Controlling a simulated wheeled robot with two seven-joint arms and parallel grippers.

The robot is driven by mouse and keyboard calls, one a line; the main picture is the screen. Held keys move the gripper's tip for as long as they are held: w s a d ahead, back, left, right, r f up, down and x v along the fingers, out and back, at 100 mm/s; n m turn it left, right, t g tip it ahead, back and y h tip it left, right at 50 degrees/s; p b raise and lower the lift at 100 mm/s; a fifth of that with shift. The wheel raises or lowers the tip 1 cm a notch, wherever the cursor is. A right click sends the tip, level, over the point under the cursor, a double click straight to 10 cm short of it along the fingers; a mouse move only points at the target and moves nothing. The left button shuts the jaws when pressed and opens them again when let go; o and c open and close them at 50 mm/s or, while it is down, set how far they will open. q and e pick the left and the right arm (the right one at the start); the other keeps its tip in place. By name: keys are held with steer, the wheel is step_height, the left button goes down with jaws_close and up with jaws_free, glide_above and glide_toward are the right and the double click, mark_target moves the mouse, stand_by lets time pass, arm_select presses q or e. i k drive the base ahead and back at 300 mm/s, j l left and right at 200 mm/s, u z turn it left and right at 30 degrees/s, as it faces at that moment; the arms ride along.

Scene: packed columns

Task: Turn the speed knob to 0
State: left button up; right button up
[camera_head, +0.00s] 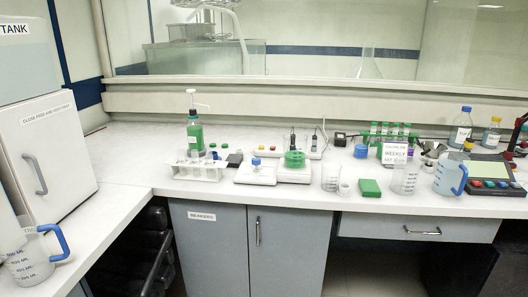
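No knob with a readable speed label shows; the markings are too small to tell. A white bench device (255,176) stands near the counter's front edge in the middle, with a blue round part (256,162) on top. Beside it to the right is another white device (294,176) with a green round piece (294,159) on it. A black console (482,188) at the right has a pale green panel and several coloured buttons or knobs along its front. I cannot tell which of these carries the speed knob. Neither of my grippers is in view.
A white tube rack (198,172) and a green pump bottle (195,136) stand left of the devices. Beakers, a green block (370,188) and a blue-handled jug (450,176) stand to the right. The counter (125,150) is clear at left, before the white cabinet (45,150).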

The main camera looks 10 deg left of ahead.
mark_target(256, 161)
steer(key=i+j, duration=0.3)
steer(key=i, duration=0.2)
steer(key=i+j, duration=0.3)
steer(key=i, duration=0.15)
